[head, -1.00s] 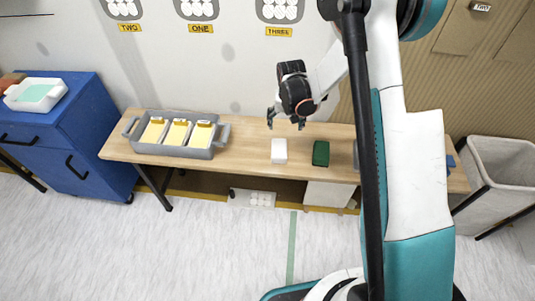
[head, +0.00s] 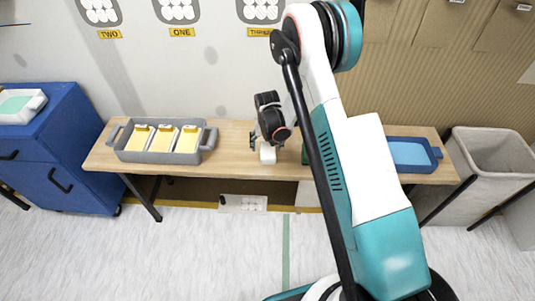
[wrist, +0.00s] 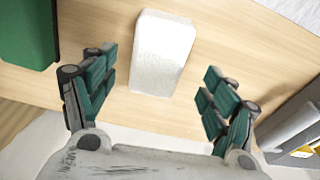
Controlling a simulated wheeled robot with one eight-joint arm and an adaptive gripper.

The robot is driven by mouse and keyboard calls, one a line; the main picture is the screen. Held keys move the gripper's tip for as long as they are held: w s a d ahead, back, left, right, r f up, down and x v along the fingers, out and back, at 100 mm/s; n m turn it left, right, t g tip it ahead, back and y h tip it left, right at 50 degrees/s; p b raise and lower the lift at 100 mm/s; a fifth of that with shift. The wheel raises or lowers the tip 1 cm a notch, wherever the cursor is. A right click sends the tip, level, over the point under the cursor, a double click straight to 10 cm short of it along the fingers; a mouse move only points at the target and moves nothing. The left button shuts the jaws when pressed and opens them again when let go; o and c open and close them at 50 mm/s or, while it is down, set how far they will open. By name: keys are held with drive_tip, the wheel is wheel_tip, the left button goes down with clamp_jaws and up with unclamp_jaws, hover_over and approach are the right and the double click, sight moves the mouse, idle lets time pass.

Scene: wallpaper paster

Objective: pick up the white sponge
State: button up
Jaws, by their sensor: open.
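The white sponge (head: 268,158) stands on the wooden table, partly hidden behind my gripper in the head view. In the wrist view the sponge (wrist: 161,52) is a pale block on the wood, beyond and between the two open fingers. My gripper (wrist: 154,90) is open and empty, with green-padded fingers on either side of the line to the sponge. In the head view my gripper (head: 267,141) is low over the table at the sponge. I cannot tell its exact height above it.
A green block (wrist: 27,32) lies close beside the sponge. A grey caddy (head: 162,157) with yellow-labelled compartments is on the table's left. A blue tray (head: 410,153) is at the right end. A grey bin (head: 490,170) stands right of the table (head: 235,140).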

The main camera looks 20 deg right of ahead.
sight(268, 149)
drive_tip(key=f+b, duration=0.1)
drive_tip(key=f, duration=0.2)
drive_tip(key=w+f+b, duration=0.1)
drive_tip(key=f, duration=0.1)
drive_tip(key=shift+d+b, duration=0.25)
drive_tip(key=shift+b, duration=0.05)
drive_tip(key=shift+r, duration=0.1)
drive_tip(key=c, duration=1.1)
